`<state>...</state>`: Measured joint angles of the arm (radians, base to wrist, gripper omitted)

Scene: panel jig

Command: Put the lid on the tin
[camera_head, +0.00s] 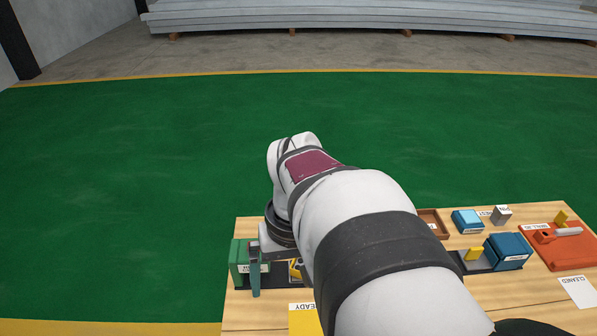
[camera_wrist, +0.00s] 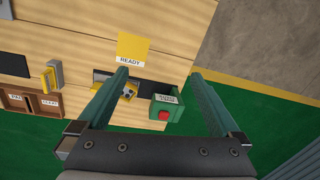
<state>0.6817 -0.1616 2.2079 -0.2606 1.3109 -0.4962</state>
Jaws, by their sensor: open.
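My gripper (camera_wrist: 158,76) is open and empty, its two teal fingers wide apart in the wrist view. Between and beyond them is a green box (camera_wrist: 171,114) with a red button and a label. In the head view one finger hangs in front of this green box (camera_head: 239,258) at the table's left end; the other is hidden. I cannot identify the tin or its lid for certain. A blue box (camera_head: 508,246) with a white label and a smaller blue block (camera_head: 467,219) stand on the right side of the table. My arm hides the table's middle.
A yellow READY card (camera_wrist: 135,47) lies near a small yellow-and-grey part (camera_wrist: 129,92). A brown compartment tray (camera_wrist: 33,104) and a grey-and-yellow piece (camera_wrist: 54,75) are at left. A red board (camera_head: 560,250) and a white CLEANED card (camera_head: 580,291) are at the right.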

